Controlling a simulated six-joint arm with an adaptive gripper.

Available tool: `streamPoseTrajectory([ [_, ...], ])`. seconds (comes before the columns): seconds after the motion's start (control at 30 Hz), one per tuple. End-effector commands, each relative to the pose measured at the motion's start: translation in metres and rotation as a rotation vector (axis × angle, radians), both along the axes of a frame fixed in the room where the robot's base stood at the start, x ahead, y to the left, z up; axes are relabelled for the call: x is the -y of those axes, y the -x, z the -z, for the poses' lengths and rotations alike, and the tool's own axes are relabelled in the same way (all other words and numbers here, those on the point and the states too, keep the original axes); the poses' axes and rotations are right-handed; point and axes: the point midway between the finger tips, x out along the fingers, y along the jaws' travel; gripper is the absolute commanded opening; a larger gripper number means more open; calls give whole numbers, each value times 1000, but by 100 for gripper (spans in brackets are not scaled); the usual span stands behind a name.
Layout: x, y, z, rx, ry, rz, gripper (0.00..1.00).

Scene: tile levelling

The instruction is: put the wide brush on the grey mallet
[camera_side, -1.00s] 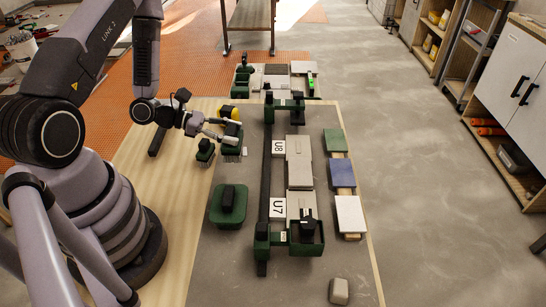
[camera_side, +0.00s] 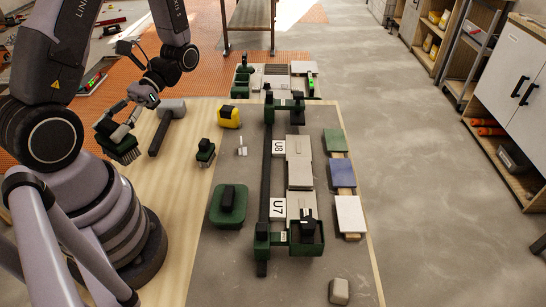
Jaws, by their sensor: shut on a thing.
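The wide brush (camera_side: 125,149), a green block with dark bristles pointing down, hangs in my gripper (camera_side: 124,131) at the left, tilted and clear of the surface below. My gripper is shut on its upper part. The grey mallet (camera_side: 171,107) lies on the wooden board just right of the brush. Its grey head is at the far end and its dark handle (camera_side: 159,136) points toward the camera. The brush and the mallet appear apart; the exact height of the brush is hard to tell.
Small white pieces (camera_side: 242,147) lie nearby. A dark-railed frame (camera_side: 266,180) and coloured tiles (camera_side: 341,173) are farther right. The front wooden board is clear.

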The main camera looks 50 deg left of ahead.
Motion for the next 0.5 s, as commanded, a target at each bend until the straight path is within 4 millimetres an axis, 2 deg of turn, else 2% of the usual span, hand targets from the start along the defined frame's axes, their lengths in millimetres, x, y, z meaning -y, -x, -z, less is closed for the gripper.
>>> streamPoseTrajectory([
  [0.1,-46,10,-5,-1,0,254,7],
  [0.23,-91,7,1,-5,4,569,7],
  [0.4,-137,-21,13,-5,6,955,7],
  [0.5,-153,-42,21,-6,6,1142,7],
])
